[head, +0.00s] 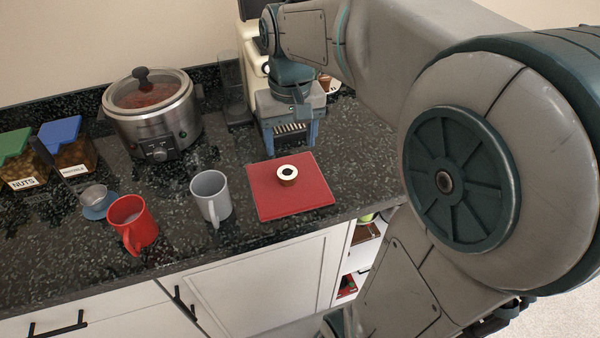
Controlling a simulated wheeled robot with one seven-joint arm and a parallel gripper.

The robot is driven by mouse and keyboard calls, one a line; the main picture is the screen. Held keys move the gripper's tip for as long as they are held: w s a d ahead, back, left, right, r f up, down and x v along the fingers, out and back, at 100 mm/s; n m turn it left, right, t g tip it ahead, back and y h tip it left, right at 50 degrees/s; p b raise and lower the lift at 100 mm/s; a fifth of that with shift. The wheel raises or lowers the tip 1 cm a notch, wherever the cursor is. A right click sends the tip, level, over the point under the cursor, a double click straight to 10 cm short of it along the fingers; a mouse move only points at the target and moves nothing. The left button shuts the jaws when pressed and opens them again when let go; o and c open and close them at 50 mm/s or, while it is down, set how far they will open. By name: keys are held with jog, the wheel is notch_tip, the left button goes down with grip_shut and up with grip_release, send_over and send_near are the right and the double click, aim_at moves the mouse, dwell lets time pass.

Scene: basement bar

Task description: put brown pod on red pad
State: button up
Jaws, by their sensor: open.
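The brown pod (287,176) is small, with a pale top and a dark centre. It sits upright on the red pad (275,204), near the middle of it. The red pad lies flat near the counter's front edge. My gripper (293,145) is open and empty, pointing down above and behind the pod, by the pad's far edge. It is apart from the pod.
A grey mug (211,196) and a red mug (133,222) stand left of the pad. A slow cooker (153,117), a small metal cup (95,196) and lidded boxes (68,146) are further left. A coffee machine (250,45) stands behind my gripper.

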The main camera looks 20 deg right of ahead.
jog(key=s+f+t, duration=0.2)
jog(key=s+f, duration=0.4)
jog(key=s, duration=0.4)
jog(key=shift+s+a+f, duration=0.15)
jog(key=shift+s+f, duration=0.05)
jog(key=shift+s, duration=0.2)
